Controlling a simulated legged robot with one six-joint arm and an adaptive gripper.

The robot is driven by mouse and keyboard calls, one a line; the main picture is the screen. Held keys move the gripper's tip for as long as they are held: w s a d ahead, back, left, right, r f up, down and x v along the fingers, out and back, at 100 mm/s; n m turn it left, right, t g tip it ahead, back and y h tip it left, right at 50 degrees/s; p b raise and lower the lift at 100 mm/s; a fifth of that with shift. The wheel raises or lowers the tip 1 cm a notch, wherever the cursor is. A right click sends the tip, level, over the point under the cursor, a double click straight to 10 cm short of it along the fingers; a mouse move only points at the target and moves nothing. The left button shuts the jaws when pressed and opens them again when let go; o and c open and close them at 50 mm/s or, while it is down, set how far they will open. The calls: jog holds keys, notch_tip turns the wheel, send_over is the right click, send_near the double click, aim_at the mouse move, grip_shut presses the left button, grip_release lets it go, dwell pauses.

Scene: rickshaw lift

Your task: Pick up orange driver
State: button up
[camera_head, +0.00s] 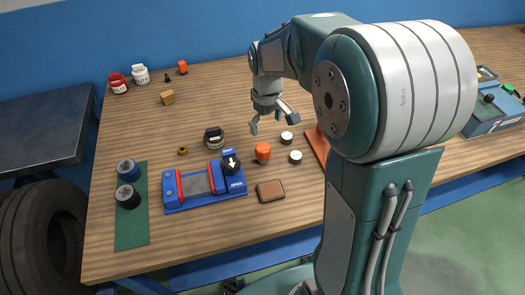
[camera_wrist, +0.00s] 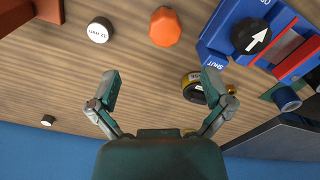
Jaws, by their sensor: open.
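An orange, faceted knob-like piece (camera_head: 263,152), which looks like the orange driver, stands on the wooden table just right of the blue device. In the wrist view the orange piece (camera_wrist: 165,27) is near the top middle, beyond my fingertips; its lower part is hidden. My gripper (camera_head: 272,121) is above the table, behind the orange piece in the head view. In the wrist view my gripper (camera_wrist: 160,87) has its two fingers spread wide with only bare wood between them. It does not touch the orange piece. A smaller orange item (camera_head: 182,67) stands at the back left.
A blue device (camera_head: 205,187) with a black arrow knob (camera_head: 231,164) is close left of the orange piece. White-topped cylinders (camera_head: 295,157) stand to its right, and a brown block (camera_head: 271,190) lies in front. A black-and-brass round item (camera_head: 214,138) sits behind the device.

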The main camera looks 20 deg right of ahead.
aim_at(263, 147)
notch_tip(263, 147, down, 4)
jog(key=shift+a+f, duration=0.55)
jog(key=shift+f, duration=0.15)
jog(key=f, duration=0.5)
jog(key=shift+d, duration=0.25)
jog(key=shift+a+r, duration=0.1)
jog(key=shift+a, duration=0.05)
jog(key=c, duration=1.3)
